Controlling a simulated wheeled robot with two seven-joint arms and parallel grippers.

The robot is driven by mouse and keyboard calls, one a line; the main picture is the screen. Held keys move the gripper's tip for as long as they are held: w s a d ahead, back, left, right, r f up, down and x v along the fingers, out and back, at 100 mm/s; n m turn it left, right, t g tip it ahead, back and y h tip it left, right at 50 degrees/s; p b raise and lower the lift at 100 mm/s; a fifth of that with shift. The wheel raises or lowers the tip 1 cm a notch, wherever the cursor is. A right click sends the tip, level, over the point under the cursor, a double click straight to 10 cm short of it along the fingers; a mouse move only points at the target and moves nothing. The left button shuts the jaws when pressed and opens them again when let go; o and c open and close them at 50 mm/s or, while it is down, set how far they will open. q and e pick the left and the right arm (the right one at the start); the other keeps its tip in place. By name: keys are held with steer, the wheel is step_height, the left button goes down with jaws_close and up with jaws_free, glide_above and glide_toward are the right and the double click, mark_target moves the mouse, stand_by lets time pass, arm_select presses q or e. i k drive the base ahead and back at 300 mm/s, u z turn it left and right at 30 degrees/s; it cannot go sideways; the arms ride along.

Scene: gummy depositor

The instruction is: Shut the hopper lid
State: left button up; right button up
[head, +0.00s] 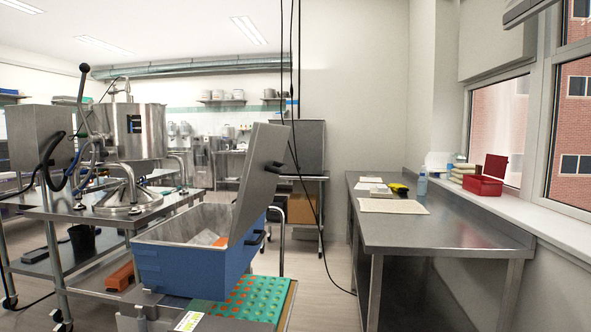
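The hopper (190,270) is a blue box with a grey metal inside, standing at the front, left of centre. Its lid (258,180) is a grey panel that stands open at the right side, nearly upright and tilted to the right. A dark handle (276,166) sticks out from the lid's right face. Another dark handle (254,240) shows by the hopper's right side. Something pale and orange (212,239) lies inside the hopper, partly hidden by the lid. Neither of my grippers is in view.
A green mould tray (235,307) with orange spots lies in front of the hopper. A steel table with a kettle (140,130) stands at the left. A long steel table (425,233) runs along the right wall. Dark cables hang behind the lid. Floor is clear between hopper and right table.

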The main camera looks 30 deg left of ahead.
mark_target(263, 165)
steer(key=u, duration=0.25)
steer(key=i, duration=0.9)
steer(key=u, duration=0.6)
